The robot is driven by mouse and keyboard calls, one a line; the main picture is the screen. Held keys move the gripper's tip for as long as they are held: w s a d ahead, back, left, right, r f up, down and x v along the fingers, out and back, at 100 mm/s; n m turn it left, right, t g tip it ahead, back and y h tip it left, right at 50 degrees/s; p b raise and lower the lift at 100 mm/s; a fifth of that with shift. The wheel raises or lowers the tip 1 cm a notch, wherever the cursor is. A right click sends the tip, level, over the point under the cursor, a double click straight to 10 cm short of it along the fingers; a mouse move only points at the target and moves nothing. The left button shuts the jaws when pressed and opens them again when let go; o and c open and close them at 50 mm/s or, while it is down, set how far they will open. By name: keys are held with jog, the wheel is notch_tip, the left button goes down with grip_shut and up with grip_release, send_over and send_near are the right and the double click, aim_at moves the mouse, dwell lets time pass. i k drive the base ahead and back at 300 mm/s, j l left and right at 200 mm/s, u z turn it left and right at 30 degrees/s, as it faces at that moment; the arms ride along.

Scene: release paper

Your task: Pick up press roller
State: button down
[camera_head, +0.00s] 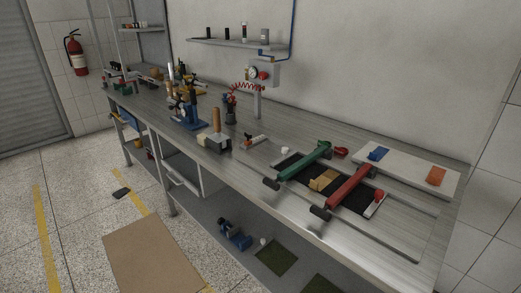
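A tool with an upright tan handle on a grey block-like base (217,138) stands near the front edge at the middle of the bench (243,182). It may be the press roller, but it is too small to tell. A small light-coloured tool with an orange-red end (254,140) lies to its right, and it could also be the roller. My gripper is not in view.
A jig with a green bar (305,161) and a red bar (350,184) lies on the right half. A pale board (405,168) lies behind it. A blue stand (187,112) and other tools crowd the left. A cardboard sheet (150,252) lies on the floor.

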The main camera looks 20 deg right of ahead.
aim_at(218, 137)
jog(key=i+j+z, duration=0.2)
jog(key=i+j, duration=0.3)
jog(key=i+j+z, duration=0.25)
jog(key=i+j, duration=0.2)
jog(key=j, duration=0.2)
